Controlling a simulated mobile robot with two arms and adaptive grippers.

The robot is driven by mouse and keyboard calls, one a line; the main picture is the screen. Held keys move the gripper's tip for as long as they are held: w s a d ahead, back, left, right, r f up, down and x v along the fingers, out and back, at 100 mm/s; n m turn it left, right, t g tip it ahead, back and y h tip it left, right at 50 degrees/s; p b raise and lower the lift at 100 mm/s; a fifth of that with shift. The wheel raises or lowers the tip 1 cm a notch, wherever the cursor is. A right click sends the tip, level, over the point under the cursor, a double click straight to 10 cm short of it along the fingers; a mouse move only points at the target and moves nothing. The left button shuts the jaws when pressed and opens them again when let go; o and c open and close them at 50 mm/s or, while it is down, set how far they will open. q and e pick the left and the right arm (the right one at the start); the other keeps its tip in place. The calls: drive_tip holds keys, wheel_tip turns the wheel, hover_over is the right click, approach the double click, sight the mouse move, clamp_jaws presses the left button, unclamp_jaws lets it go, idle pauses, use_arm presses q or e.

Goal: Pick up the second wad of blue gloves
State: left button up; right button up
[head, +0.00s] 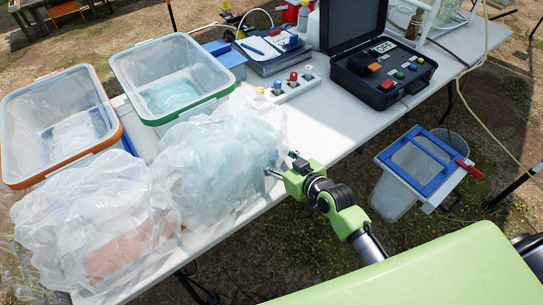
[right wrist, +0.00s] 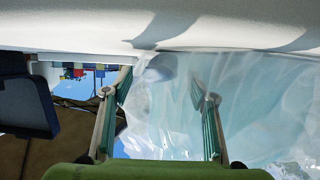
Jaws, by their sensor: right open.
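My right gripper (head: 275,171) is at the right edge of a bulging clear plastic bag (head: 212,160) on the table. The bag looks pale blue inside, but no separate glove wad stands out in the head view. In the right wrist view, my right gripper (right wrist: 161,82) is open. Its two fingers stand apart, with the clear film (right wrist: 255,90) behind and between them. A small pale blue lump (right wrist: 157,70) shows between the fingertips; I cannot tell whether it is a wad of gloves or whether the fingers touch it. My left gripper is out of view.
Another clear bag (head: 90,215) holds something orange. Behind the bags stand an orange-rimmed bin (head: 22,110) and a green-rimmed bin (head: 125,85) with pale blue contents. A switch strip (head: 292,88) and open black case (head: 350,83) are farther back. A blue-framed bin (head: 395,195) stands on the ground.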

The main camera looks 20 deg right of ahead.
sight(275, 158)
drive_tip(key=shift+x, duration=1.55)
drive_tip(key=shift+d, duration=0.1)
drive_tip(key=c, duration=0.9)
